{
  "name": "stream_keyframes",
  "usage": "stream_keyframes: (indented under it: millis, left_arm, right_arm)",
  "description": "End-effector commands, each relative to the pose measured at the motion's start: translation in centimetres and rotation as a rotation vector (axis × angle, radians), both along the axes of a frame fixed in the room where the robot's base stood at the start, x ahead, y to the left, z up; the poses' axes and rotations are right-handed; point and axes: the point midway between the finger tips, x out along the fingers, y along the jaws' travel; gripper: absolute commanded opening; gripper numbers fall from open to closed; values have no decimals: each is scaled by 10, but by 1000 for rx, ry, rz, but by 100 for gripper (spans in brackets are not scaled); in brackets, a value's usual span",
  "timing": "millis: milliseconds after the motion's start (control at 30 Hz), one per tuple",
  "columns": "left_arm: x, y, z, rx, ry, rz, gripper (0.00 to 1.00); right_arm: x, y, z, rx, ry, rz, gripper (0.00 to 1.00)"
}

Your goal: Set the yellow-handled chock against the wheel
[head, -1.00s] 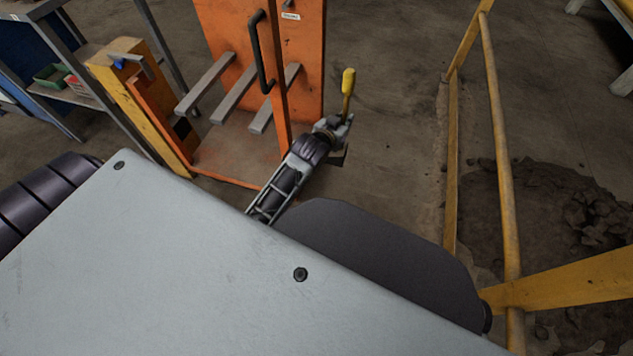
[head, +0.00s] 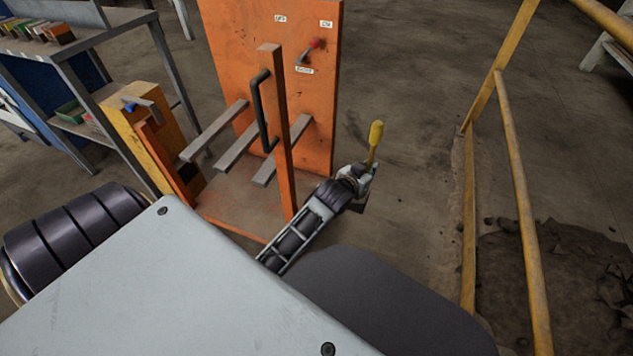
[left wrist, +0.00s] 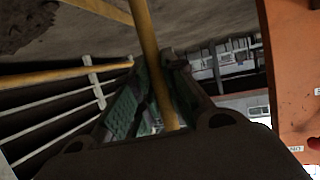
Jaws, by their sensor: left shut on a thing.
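The chock's yellow handle (head: 375,143) sticks up out of my left gripper (head: 364,178) in the head view, tilted slightly right. My left gripper is shut on this handle and holds it above the floor, in front of the orange panel. In the left wrist view the yellow handle (left wrist: 152,65) runs between the green-padded fingers (left wrist: 160,95). The chock's body cannot be made out clearly; a small dark part shows just below the gripper. I cannot identify the wheel in either view. My right gripper is not in view.
An orange upright panel (head: 315,110) with grey bars and a post stands just left of the gripper. A yellow railing (head: 520,190) runs along the right, with broken ground (head: 560,275) behind it. A shelf bench (head: 85,60) stands at the left. Floor between panel and railing is clear.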

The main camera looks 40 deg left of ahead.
Motion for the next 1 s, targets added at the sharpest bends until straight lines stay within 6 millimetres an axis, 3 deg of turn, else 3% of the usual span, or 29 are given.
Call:
stream_keyframes:
  millis: [567,767,1000]
  left_arm:
    - [-17,4,-26,0,-6,3,0]
    - [-27,12,-58,1,-3,14,0]
    - [-43,20,-112,0,-3,25,0]
  right_arm:
    - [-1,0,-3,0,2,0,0]
    - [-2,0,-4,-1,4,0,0]
    - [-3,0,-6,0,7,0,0]
